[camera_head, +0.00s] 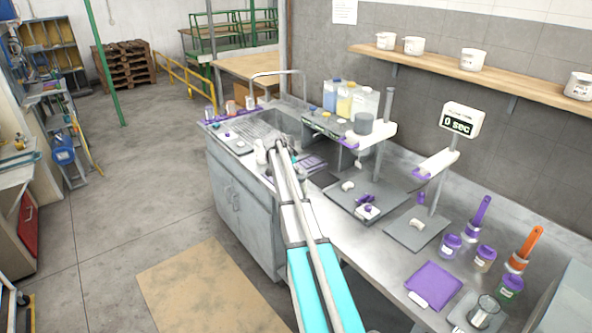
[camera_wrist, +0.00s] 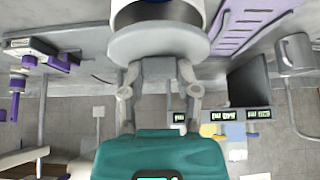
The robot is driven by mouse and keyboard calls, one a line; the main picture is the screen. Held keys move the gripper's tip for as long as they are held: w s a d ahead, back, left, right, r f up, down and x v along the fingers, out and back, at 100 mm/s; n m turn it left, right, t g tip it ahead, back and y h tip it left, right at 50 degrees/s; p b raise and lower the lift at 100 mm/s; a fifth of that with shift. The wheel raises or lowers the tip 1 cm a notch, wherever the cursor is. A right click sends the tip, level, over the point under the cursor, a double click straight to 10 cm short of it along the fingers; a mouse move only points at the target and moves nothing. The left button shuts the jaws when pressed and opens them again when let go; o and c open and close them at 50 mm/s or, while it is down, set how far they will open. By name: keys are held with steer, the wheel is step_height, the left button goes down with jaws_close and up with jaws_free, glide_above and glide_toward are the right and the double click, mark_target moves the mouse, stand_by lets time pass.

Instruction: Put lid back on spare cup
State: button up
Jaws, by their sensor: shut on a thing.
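My gripper (camera_wrist: 160,72) is shut on a pale grey round disc, which looks like the lid (camera_wrist: 160,46), in the wrist view. Just beyond the lid is a wide round vessel with a pale rim and dark inside, which looks like the spare cup (camera_wrist: 160,14). The lid overlaps its near edge in this view, and I cannot tell whether they touch. In the head view my gripper (camera_head: 279,148) is over the counter near the sink, beside a small white upright thing (camera_head: 261,153); the lid is too small to make out there.
The sink and tap (camera_head: 280,115) are behind. A grey machine (camera_head: 372,150) and a "0 sec" display stand (camera_head: 462,122) are right. Purple and orange brushes and lidded jars (camera_head: 450,245) are at front right.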

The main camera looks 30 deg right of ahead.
steer(key=shift+f+b, duration=0.55)
steer(key=shift+f, duration=0.25)
steer(key=shift+f, duration=0.15)
stand_by(1.9)
stand_by(0.3)
steer(key=o, duration=1)
steer(key=shift+o, duration=1.2)
steer(key=shift+r, duration=0.2)
steer(key=shift+r+p, duration=3.35)
